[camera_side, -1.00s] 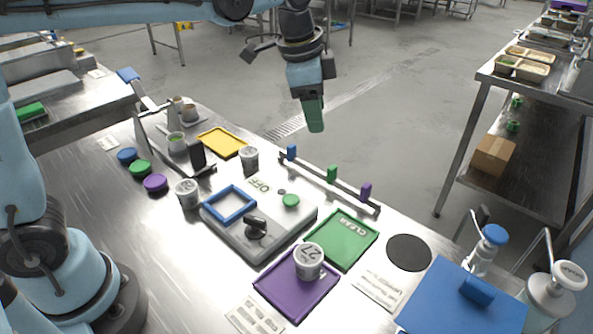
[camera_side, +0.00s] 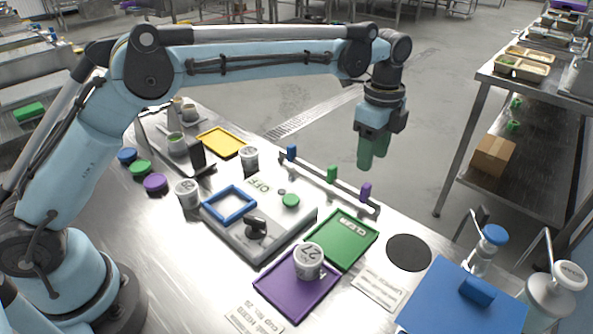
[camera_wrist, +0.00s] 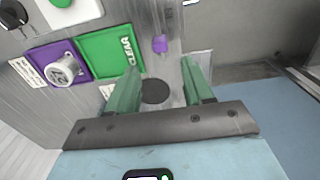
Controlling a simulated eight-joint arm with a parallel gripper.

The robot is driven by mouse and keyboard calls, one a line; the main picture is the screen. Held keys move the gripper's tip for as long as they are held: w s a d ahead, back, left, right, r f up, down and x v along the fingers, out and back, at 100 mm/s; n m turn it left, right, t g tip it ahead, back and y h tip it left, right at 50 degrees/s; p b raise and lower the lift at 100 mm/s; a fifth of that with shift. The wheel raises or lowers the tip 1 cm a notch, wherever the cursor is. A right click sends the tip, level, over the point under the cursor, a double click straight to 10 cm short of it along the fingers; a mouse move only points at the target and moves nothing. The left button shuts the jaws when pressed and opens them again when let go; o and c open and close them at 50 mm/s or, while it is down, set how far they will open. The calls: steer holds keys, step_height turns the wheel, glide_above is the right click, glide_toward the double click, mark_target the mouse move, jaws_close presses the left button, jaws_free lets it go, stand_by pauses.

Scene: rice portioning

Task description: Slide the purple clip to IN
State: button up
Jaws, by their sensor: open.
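The purple clip (camera_side: 366,191) sits at the near right end of a grey rail (camera_side: 318,178) along the table's far edge. A green clip (camera_side: 332,173) and a blue clip (camera_side: 292,151) stand farther along the same rail. In the wrist view the purple clip (camera_wrist: 160,44) shows beyond and between my fingers. My gripper (camera_side: 370,166) has green fingers. It hangs above the rail's right end, apart from the purple clip, and is empty. In the wrist view my gripper (camera_wrist: 163,72) is open, its fingers spread wide.
A green tray (camera_side: 322,250) marked CLEAR and a purple tray (camera_side: 268,287) with a cup numbered 27 (camera_side: 309,262) stand in front of the rail. A grey scale (camera_side: 240,240) with a blue frame stands to the left. A black disc (camera_side: 408,252) lies on the right.

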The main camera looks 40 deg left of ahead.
mark_target(367, 185)
step_height(367, 185, down, 9)
steer(key=shift+f, duration=0.2)
stand_by(0.3)
jaws_close()
